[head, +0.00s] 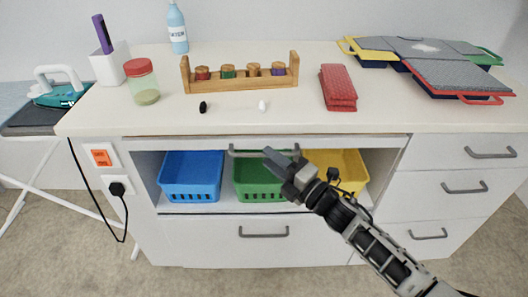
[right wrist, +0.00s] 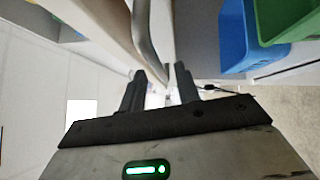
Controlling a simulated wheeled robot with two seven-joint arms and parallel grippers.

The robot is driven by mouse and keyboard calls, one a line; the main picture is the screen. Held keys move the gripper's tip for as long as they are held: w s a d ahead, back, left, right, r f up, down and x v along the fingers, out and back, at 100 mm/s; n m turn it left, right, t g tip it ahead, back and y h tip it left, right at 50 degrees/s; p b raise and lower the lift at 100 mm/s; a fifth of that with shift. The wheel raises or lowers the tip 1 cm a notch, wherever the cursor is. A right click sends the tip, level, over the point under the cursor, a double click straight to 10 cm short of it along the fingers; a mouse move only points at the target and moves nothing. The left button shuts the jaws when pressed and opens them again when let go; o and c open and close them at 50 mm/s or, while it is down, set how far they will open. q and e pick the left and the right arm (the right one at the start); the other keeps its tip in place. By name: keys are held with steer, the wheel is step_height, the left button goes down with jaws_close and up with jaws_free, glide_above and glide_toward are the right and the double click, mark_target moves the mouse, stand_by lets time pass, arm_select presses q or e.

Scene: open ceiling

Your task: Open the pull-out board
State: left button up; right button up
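The pull-out board (head: 340,142) is a thin white panel right under the countertop, and it looks pushed in. Its grey bar handle (head: 240,153) runs along its front, and its right part is partly covered by my gripper. My right gripper (head: 281,153) is at the right half of this handle. In the right wrist view, its two dark fingers (right wrist: 161,72) stand apart, and the curved grey handle (right wrist: 146,38) reaches down towards the gap between them. I cannot tell whether they touch it. My left gripper is not in view.
Blue (head: 192,178), green (head: 258,190) and yellow (head: 345,168) bins stand on the open shelf below the board. A lower drawer (head: 210,235) and several right-hand drawers (head: 465,165) are shut. The countertop (head: 230,122) holds a wooden peg rack (head: 240,84), jar and folded red cloth (head: 338,85).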

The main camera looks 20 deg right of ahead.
steer(key=shift+x, duration=1.6)
